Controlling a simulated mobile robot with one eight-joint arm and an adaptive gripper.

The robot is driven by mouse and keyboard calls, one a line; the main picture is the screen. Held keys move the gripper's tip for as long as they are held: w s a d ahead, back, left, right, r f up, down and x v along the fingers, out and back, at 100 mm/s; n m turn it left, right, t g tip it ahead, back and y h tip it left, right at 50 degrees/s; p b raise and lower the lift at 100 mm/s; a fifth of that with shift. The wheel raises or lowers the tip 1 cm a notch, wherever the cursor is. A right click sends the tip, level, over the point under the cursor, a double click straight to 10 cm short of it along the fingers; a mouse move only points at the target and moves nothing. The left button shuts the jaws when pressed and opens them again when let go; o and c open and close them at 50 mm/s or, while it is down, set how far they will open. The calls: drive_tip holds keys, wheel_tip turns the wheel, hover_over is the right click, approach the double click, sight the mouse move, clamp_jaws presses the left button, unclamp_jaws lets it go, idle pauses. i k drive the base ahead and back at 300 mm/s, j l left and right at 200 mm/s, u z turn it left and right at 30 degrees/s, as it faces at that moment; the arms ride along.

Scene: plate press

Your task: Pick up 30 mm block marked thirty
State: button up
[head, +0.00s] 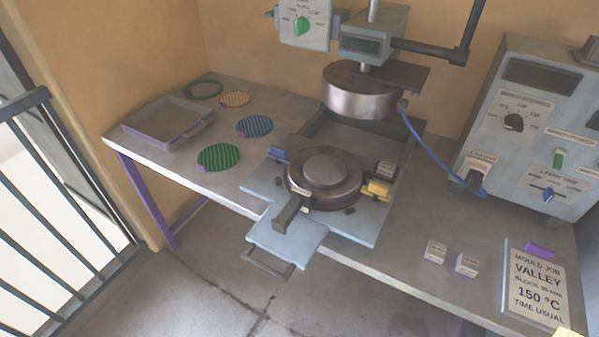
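Two small pale blocks stand side by side on the table right of the press: a left block (435,251) and a right block (467,264). Each has dark markings on it, too small to read, so I cannot tell which is marked thirty. Another small block-like piece (385,169) sits at the right of the press's round mould, beside a yellow part (377,189). My gripper is not in view.
The press head (357,92) hangs above the round mould (324,178). A control box (545,125) stands at right, with a blue cable to the press. Coloured discs and a tray (169,125) lie left.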

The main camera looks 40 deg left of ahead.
sight(387, 168)
drive_tip(key=u, duration=1.2)
